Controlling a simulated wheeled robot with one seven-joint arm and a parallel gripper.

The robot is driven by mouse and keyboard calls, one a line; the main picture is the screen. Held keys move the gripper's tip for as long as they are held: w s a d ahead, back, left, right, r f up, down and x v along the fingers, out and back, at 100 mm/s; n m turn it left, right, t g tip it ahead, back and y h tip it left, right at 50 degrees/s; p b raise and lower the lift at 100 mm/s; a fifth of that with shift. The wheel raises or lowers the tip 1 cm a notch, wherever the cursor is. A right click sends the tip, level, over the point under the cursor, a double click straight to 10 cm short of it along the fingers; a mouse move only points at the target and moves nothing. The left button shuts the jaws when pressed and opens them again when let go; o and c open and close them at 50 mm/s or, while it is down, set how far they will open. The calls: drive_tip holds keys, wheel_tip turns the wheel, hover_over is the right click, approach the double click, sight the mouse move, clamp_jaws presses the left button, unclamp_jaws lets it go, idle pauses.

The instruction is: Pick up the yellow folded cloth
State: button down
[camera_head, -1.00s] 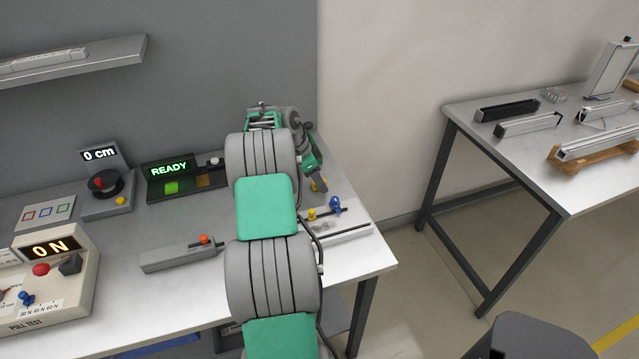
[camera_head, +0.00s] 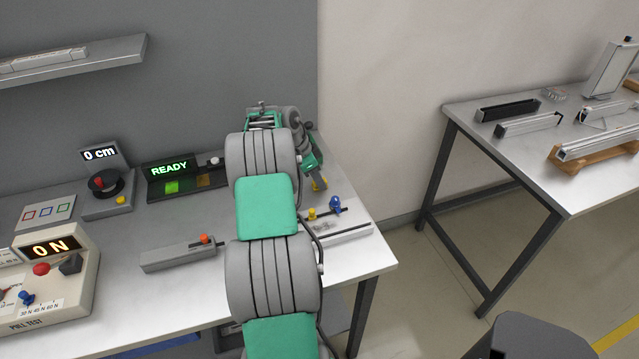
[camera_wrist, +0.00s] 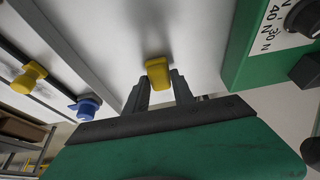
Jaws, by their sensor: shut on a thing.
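The yellow folded cloth (camera_wrist: 158,74) shows in the wrist view as a small yellow piece between my fingertips. My gripper (camera_wrist: 158,84) is shut on it, with one dark finger on each side. In the head view the yellow cloth (camera_head: 319,185) is a small patch at the tip of my gripper (camera_head: 317,180), above the right part of the bench. My arm hides much of the bench there. Whether the cloth still touches the bench top is hard to tell.
A rail with a yellow piece (camera_head: 311,214) and a blue piece (camera_head: 335,206) lies close by in front. In the wrist view a green box (camera_wrist: 240,55) with force marks stands at right. A READY panel (camera_head: 170,169) stands left of my arm. A grey block (camera_head: 180,256) lies at front left.

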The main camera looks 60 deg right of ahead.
drive_tip(key=shift+r, duration=0.15)
drive_tip(key=shift+r, duration=0.3)
wheel_tip(320, 180, up, 3)
drive_tip(key=shift+a+f+b, duration=0.1)
drive_tip(key=shift+f+b, duration=0.1)
drive_tip(key=shift+b, duration=0.4)
drive_tip(key=s+a+r+b, duration=0.1)
drive_tip(key=s+a+r, duration=0.1)
drive_tip(key=a+r, duration=0.2)
drive_tip(key=s+a+r+b, duration=0.2)
drive_tip(key=a+r, duration=0.3)
drive_tip(key=a, duration=0.4)
drive_tip(key=shift+s+r, duration=0.25)
drive_tip(key=shift+s, duration=0.05)
drive_tip(key=c, duration=1.7)
unclamp_jaws()
clamp_jaws()
drive_tip(key=shift+w, duration=0.1)
